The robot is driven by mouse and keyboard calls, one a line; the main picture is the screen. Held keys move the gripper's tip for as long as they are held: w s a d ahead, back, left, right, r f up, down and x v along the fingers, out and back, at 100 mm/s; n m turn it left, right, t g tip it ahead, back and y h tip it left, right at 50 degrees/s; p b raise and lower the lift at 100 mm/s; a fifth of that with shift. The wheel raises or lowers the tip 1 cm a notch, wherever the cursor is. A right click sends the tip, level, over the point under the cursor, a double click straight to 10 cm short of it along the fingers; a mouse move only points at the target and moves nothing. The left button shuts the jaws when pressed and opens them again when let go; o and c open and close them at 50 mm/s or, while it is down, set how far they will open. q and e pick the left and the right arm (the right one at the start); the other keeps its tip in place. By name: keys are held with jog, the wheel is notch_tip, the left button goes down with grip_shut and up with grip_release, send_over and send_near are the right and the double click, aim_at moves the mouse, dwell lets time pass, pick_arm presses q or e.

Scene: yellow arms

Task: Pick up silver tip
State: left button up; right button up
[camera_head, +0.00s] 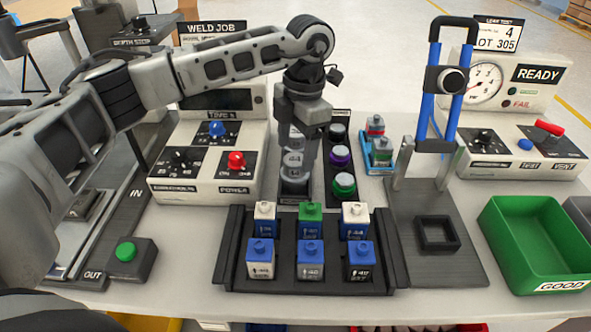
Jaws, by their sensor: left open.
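My left gripper (294,150) points straight down at the back middle of the table, over the left side of a dark rack. It is open. A silver-grey round piece (293,160), which looks like the silver tip, shows between or just below its fingers. The fingers hide much of it, and I cannot tell whether they touch it. Just right of it in the rack stand a black-topped tip (338,131), a purple one (340,155) and a green one (344,184). My right gripper is not in view.
A weld panel (207,150) with knobs stands close left of the gripper. In front is a black tray (234,250) of blue, white and green blocks. To the right are a blue-handled press (422,100), a leak tester (515,100) and a green bin (535,235).

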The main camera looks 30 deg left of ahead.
aim_at(295, 173)
pick_arm(q)
jog(key=shift+s+f+p, duration=0.2)
jog(key=shift+f+p, duration=0.6)
jog(key=shift+f, duration=2.65)
jog(key=c, duration=1.1)
